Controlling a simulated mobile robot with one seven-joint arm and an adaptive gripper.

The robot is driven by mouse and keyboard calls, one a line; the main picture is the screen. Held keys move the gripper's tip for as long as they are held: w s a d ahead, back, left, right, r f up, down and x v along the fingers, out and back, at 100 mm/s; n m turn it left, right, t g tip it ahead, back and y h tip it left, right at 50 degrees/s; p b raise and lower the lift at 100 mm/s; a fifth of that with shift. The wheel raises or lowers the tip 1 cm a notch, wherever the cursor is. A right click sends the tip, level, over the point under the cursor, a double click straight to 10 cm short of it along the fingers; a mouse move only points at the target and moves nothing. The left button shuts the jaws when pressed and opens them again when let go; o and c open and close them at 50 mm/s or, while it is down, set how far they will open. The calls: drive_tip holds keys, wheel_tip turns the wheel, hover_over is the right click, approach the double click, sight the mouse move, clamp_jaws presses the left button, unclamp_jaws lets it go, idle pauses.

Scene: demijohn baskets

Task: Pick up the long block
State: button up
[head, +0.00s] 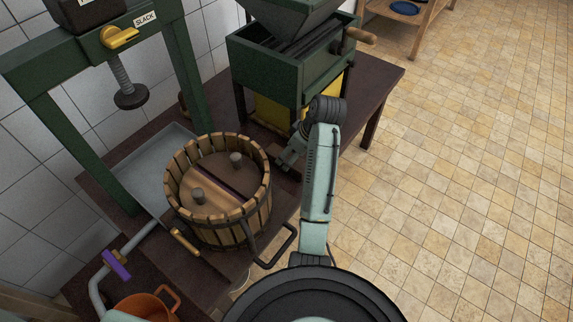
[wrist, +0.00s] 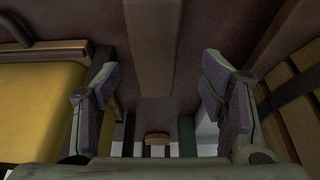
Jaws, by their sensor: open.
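The long block (wrist: 153,45) is a plain brown wooden bar. In the wrist view it lies lengthwise on the dark table, from the top edge down to just ahead of the gap between my fingers. My gripper (wrist: 158,95) is open and empty, with one finger to each side of the block's line. In the head view my gripper (head: 288,160) is low over the table, between the slatted basket and the green crusher.
The slatted wooden basket (head: 222,222) stands close at the left, and shows at the wrist view's right edge. A yellow container (wrist: 38,105) is close on the other side, under the green crusher (head: 290,60). A green press (head: 187,75) stands behind. A smaller wooden piece (wrist: 157,138) lies farther down.

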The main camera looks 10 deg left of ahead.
sight(288, 158)
drive_tip(key=shift+w+p+x, duration=0.15)
drive_tip(key=shift+p+x, duration=0.25)
drive_tip(key=shift+x, duration=1.15)
drive_tip(key=shift+w+p+x, duration=0.15)
drive_tip(key=shift+p+x, duration=0.25)
drive_tip(key=shift+x, duration=1.2)
drive_tip(key=shift+r, duration=0.1)
drive_tip(key=c, duration=1.5)
drive_tip(key=shift+o, duration=0.2)
